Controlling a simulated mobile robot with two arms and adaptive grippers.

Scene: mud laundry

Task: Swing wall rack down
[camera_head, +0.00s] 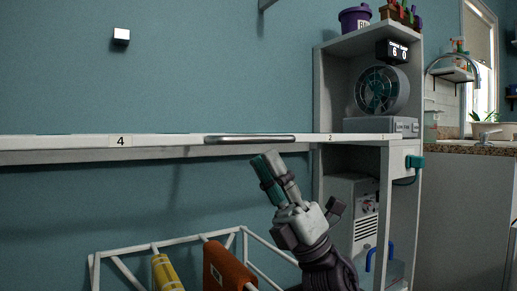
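A long white panel (60,142), seen nearly edge-on, runs across the view from the left edge to the tall shelf unit. It carries labels "4" and "2" and a metal bar handle (250,139) on its front edge. It looks level; I cannot tell for certain that this is the wall rack. My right gripper (267,160) points up and left, with its fingertips just below the handle in the picture. Its two fingers lie close together in this view, and any gap is hidden. Nothing shows between them. My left gripper is not in view.
A white-framed rack (124,245) below holds a yellow item (166,272) and an orange item (224,268). The shelf unit (318,100) at right holds a fan (381,91) and a purple pot (355,19). A teal clip (415,162) sticks out from its side. A counter with a sink is further right.

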